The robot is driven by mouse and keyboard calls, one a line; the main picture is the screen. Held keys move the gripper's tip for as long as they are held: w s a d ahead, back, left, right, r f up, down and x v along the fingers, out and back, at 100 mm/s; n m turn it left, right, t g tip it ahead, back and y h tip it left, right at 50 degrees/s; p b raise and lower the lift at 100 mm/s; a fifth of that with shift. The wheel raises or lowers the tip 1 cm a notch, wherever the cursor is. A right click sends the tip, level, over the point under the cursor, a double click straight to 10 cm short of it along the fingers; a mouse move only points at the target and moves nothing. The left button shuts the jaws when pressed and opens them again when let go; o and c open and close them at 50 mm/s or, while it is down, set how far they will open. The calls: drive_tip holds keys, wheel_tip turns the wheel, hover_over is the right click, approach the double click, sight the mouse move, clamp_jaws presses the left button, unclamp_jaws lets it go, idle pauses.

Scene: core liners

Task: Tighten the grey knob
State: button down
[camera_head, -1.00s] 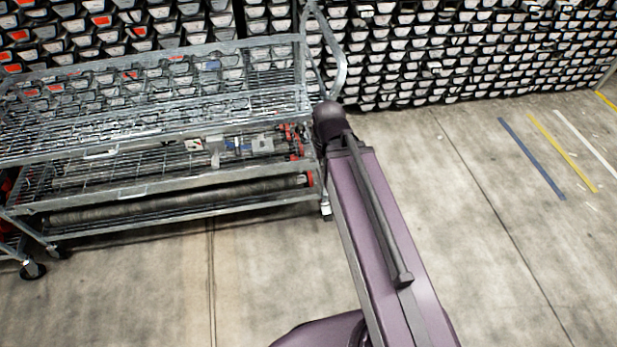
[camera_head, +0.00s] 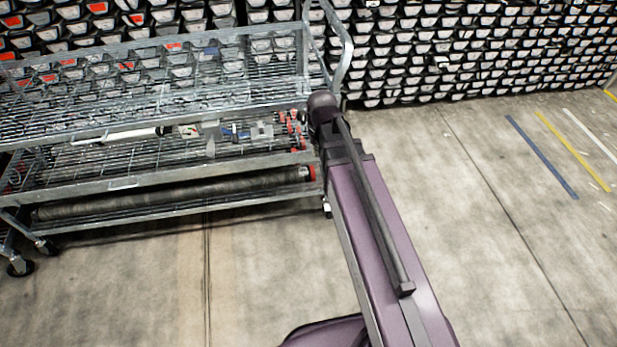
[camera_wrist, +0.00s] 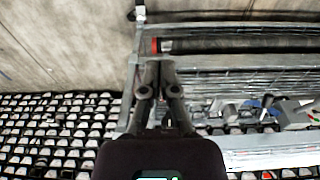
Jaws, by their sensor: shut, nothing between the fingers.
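No grey knob can be made out for certain in either view. In the wrist view my gripper (camera_wrist: 157,68) is shut and empty, its fingertips together. It appears in front of the end of a grey metal cart, near its corner frame; I cannot tell whether it touches. In the head view the gripper itself is hidden behind the end of my purple arm, at the cart's right end. The wire-shelf cart (camera_head: 160,172) holds small grey and blue devices (camera_head: 240,131) on its middle shelf, which also show in the wrist view (camera_wrist: 262,108).
A long dark roll (camera_head: 170,194) with a red end lies on the bottom shelf. A white tube (camera_head: 115,136) and red parts (camera_head: 293,130) lie above. A wall of core liners (camera_head: 460,50) stands behind. The floor (camera_head: 500,240) to the right is clear, with coloured lines.

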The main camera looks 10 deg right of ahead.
drive_tip(key=w+f+t+b, duration=0.2)
drive_tip(key=w+f+b, duration=1.6)
drive_tip(key=f+b, duration=0.1)
drive_tip(key=shift+w+f+b, duration=0.25)
drive_tip(key=shift+f+b, duration=0.05)
drive_tip(key=shift+f, duration=0.35)
drive_tip(key=shift+a+f, duration=0.1)
drive_tip(key=shift+f, duration=0.05)
drive_tip(key=b, duration=1)
hover_over(306, 172)
drive_tip(key=f, duration=0.9)
drive_tip(key=shift+s+f, duration=0.15)
drive_tip(key=shift+s, duration=0.2)
drive_tip(key=shift+f+b, duration=1.75)
drive_tip(key=shift+f, duration=0.25)
drive_tip(key=shift+d, duration=0.55)
drive_tip(key=shift+a, duration=0.65)
